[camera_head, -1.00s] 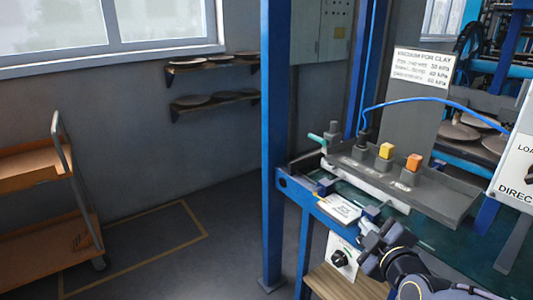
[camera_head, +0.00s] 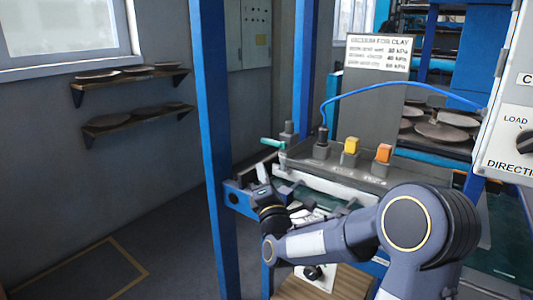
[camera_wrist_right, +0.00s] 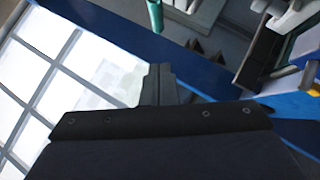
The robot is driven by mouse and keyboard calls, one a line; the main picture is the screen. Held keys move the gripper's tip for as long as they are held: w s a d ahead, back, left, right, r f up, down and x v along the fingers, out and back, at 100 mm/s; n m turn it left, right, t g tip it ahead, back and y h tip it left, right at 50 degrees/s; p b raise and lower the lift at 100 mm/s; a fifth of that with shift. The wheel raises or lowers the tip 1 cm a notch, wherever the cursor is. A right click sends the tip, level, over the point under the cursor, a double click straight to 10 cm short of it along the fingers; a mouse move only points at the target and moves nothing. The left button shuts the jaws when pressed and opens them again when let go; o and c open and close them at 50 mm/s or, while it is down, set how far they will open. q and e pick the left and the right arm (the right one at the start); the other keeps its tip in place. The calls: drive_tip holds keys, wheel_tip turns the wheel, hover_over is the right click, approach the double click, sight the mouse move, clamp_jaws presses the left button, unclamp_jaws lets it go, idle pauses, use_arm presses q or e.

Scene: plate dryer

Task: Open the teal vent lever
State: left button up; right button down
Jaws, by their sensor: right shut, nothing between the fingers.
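The teal vent lever (camera_head: 272,142) sticks out to the left from the grey valve bar (camera_head: 335,172) on the blue machine. In the right wrist view the teal handle (camera_wrist_right: 155,14) hangs at the top edge, beyond my fingers and apart from them. My right gripper (camera_head: 262,172) is shut and empty, just below and left of the lever, with a gap between them. Its dark fingers (camera_wrist_right: 160,84) show side by side in the wrist view. My right forearm hides part of the bar's front and the panel below. My left gripper is not in view.
A blue post (camera_head: 213,140) stands close to the left of my right gripper. Yellow (camera_head: 351,146) and orange (camera_head: 383,153) knobs and a blue hose (camera_head: 400,86) are on and above the bar. A white control box (camera_head: 510,130) is at the right. Floor at left is clear.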

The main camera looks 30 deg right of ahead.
sight(273, 143)
drive_tip(key=w+d+r, duration=0.1)
drive_tip(key=d, duration=0.1)
drive_tip(key=w+d+r, duration=0.1)
drive_tip(key=w+r, duration=0.1)
drive_tip(key=shift+w+d+r+p, duration=0.1)
drive_tip(key=shift+w+d+p, duration=0.05)
drive_tip(key=shift+d+p, duration=0.2)
